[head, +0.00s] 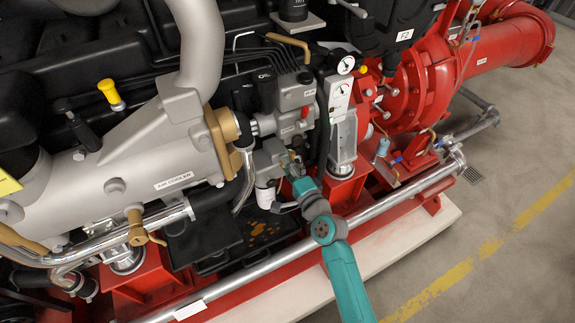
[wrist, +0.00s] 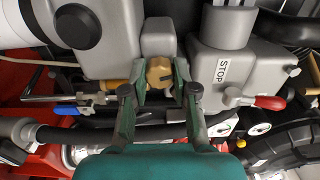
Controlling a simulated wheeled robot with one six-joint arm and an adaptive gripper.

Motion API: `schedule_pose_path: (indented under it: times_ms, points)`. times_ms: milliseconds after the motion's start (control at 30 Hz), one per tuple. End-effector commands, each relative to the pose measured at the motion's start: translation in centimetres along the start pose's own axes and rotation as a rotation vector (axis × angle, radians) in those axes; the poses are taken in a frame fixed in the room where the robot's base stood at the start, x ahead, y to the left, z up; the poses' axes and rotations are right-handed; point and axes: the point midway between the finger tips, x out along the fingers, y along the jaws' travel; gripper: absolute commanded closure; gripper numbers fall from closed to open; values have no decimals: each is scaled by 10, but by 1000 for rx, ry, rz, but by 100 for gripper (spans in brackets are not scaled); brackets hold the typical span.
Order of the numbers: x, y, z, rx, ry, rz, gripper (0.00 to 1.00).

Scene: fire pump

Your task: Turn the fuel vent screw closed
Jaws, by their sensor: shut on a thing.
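The fuel vent screw (wrist: 160,72) is a brass-coloured knob under a grey housing block, seen in the wrist view. My gripper (wrist: 161,82) has its green fingers on either side of the knob and is shut on it. A dark slot or mark shows on the knob's right part. In the head view my gripper (head: 292,163) reaches the grey fuel unit at the middle of the engine. The screw is too small and too covered there to make out.
A red-handled stop lever (wrist: 268,102) sits close on the right of the fingers, beside the STOP label. A blue-handled valve (wrist: 68,109) is on the left. Pipes (head: 245,268) run along the engine's front; open floor (head: 510,250) lies right.

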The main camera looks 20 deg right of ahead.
Motion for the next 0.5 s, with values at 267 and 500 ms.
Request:
schedule_pose_path:
  times_ms: [267, 500]
  points:
    - [0, 1, 0, 178, 1, 1, 100]
    - [0, 1, 0, 258, 1, 1, 100]
